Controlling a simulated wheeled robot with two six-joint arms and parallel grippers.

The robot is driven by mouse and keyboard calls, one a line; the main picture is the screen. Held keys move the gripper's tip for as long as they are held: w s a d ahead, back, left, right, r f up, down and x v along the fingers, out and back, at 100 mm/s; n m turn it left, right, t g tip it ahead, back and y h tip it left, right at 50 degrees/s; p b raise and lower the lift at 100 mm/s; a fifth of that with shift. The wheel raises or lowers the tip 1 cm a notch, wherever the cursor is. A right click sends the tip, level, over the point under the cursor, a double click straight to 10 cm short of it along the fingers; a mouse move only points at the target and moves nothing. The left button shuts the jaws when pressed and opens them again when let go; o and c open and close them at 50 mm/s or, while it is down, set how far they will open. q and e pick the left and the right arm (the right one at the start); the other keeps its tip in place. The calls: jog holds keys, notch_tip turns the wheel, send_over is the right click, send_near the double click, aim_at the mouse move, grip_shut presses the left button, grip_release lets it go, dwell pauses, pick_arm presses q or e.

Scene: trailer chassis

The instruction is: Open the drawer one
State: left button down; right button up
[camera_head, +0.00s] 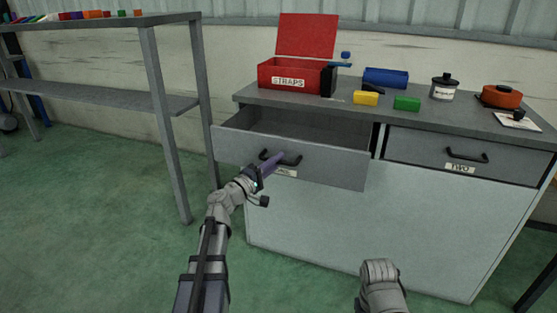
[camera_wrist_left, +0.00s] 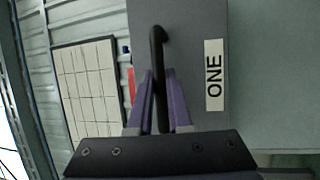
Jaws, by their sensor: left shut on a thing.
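Drawer one (camera_head: 325,168) is the left drawer of the grey cabinet and stands pulled out, with its inside showing. Its front has a dark bar handle (camera_head: 291,160) and a label that reads ONE in the left wrist view (camera_wrist_left: 214,75). My left gripper (camera_head: 272,163) is at the handle. In the left wrist view its purple fingers (camera_wrist_left: 160,95) stand on both sides of the black handle (camera_wrist_left: 159,60), shut on it. My right arm shows only as a grey part at the bottom of the head view; its gripper is out of view.
Drawer two (camera_head: 455,162) is shut at the right. A grey shelf (camera_head: 165,110) stands close at the left.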

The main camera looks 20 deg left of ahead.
pick_arm(q)
jog(key=c, duration=0.8)
grip_release()
jog(key=shift+c, duration=0.2)
jog(key=shift+s, duration=0.1)
jog(key=b+v, duration=0.1)
jog(key=v, duration=0.6)
jog(key=shift+s+a, duration=0.2)
jog(key=shift+s, duration=0.1)
jog(key=shift+f, duration=0.1)
